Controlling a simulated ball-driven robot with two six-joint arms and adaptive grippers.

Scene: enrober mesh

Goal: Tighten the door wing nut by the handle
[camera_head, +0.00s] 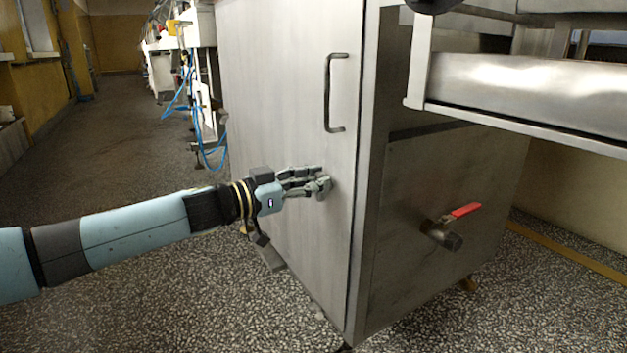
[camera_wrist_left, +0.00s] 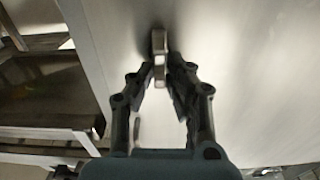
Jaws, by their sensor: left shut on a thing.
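The steel cabinet door (camera_head: 285,70) has a dark D-shaped handle (camera_head: 328,92) at its upper right. My left gripper (camera_head: 325,183) reaches in from the left and is at the door face just below the handle, close to the door's right edge. In the left wrist view its fingers (camera_wrist_left: 168,78) are closed in on the wing nut (camera_wrist_left: 159,44), a small metal piece standing out from the door. In the head view the fingers hide most of the nut. My right gripper is not in view.
A red-handled valve (camera_head: 455,222) sticks out of the cabinet's right side. A steel conveyor frame (camera_head: 530,95) juts out at the upper right. Blue hoses (camera_head: 207,150) hang from white equipment at the back left. The speckled floor (camera_head: 120,180) at left is clear.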

